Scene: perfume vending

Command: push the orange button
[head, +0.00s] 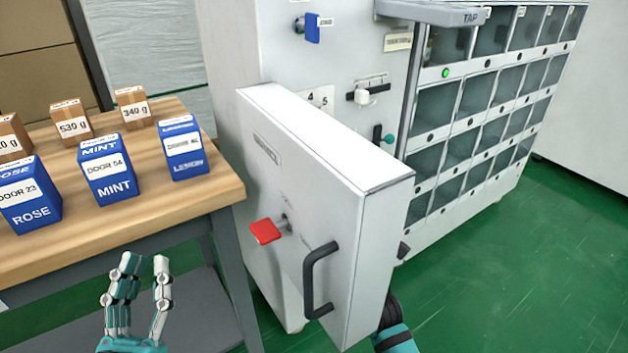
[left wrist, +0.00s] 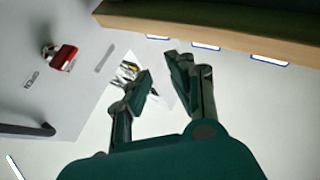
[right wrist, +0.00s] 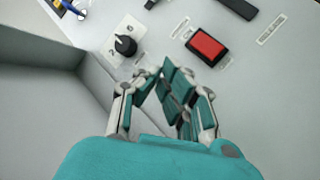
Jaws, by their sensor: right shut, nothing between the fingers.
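A red-orange rectangular button (right wrist: 207,45) in a black frame shows at the upper right of the right wrist view, on a pale panel. It is hidden in the head view. My right gripper (right wrist: 163,76) is shut and empty, its fingertips below and left of the button in that picture; I cannot tell the gap to the panel. In the head view the open door (head: 365,250) hides most of this hand. My left gripper (head: 145,270) is open and empty beside the wooden table; it also shows in the left wrist view (left wrist: 160,78).
The door carries a red tag (head: 265,231) and a black handle (head: 318,280). A black knob (right wrist: 125,45) sits left of the button. The wooden table (head: 215,200) holds blue boxes (head: 107,170) and brown boxes (head: 70,121). Green floor (head: 500,270) is clear at right.

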